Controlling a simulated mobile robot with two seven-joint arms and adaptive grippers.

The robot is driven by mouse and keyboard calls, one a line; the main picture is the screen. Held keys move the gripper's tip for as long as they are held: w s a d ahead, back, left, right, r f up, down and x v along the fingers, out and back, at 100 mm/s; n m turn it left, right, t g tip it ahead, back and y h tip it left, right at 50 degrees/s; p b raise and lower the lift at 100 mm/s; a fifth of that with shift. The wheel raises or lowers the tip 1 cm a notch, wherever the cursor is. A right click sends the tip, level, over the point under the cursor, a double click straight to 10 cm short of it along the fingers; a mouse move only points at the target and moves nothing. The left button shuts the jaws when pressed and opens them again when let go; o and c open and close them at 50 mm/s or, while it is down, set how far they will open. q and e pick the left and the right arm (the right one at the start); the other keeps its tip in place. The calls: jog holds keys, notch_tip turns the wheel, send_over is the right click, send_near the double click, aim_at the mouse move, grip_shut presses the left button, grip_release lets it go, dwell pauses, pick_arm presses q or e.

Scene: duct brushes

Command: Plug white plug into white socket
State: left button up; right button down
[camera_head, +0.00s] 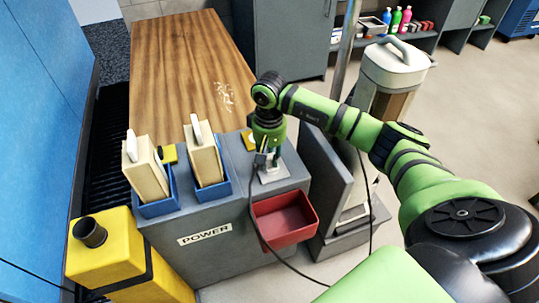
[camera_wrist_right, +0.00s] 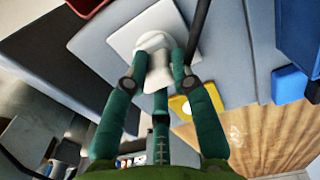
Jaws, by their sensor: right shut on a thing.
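My right gripper (camera_head: 266,158) points down over the grey POWER box. In the right wrist view its green fingers (camera_wrist_right: 158,75) are closed around the white plug (camera_wrist_right: 157,76). The white socket (camera_head: 273,175) is a pale square plate on the box top, directly below the gripper. In the right wrist view the plate (camera_wrist_right: 124,40) lies behind the plug, and the plug's far end overlaps it. I cannot tell whether the plug is fully seated or only touching. A dark cable runs down from the gripper. My left gripper is not in view.
A red open bin (camera_head: 285,218) hangs on the box front. Two blue holders (camera_head: 211,190) with cream blocks stand left on the box. A yellow plate (camera_wrist_right: 179,106) lies near the gripper. A wooden table (camera_head: 185,75) is behind; a grey panel (camera_head: 331,170) stands right.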

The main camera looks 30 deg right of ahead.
jog(key=shift+f, duration=0.3)
jog(key=c, duration=1)
grip_release()
jog(key=shift+o, duration=0.2)
